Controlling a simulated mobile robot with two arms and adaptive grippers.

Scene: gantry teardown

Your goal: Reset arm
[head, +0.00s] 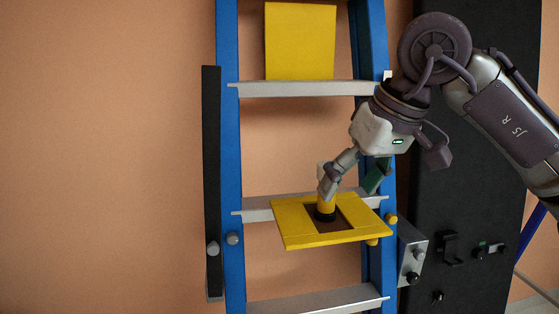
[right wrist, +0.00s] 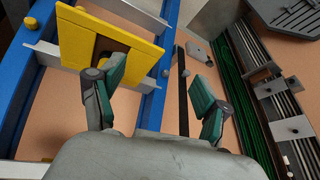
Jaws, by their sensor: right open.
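My right gripper (head: 350,188) comes in from the upper right in the head view and points down at the ladder-like blue frame. It is open. One finger is just above or in front of a short yellow-and-black cylinder (head: 325,207), and I cannot tell whether they touch. In the right wrist view the gripper (right wrist: 152,85) has its green-padded fingers spread with nothing between them. A yellow plate (head: 293,238) with a dark opening sits tilted at the middle rung; it also shows behind the left finger in the wrist view (right wrist: 95,20). My left gripper is out of view.
The blue frame (head: 228,160) has grey rungs (head: 300,90) and an upper yellow panel (head: 300,42). A black bar (head: 212,170) runs along its left. A dark panel (head: 445,200) with brackets and knobs stands at right. Bare wall fills the left.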

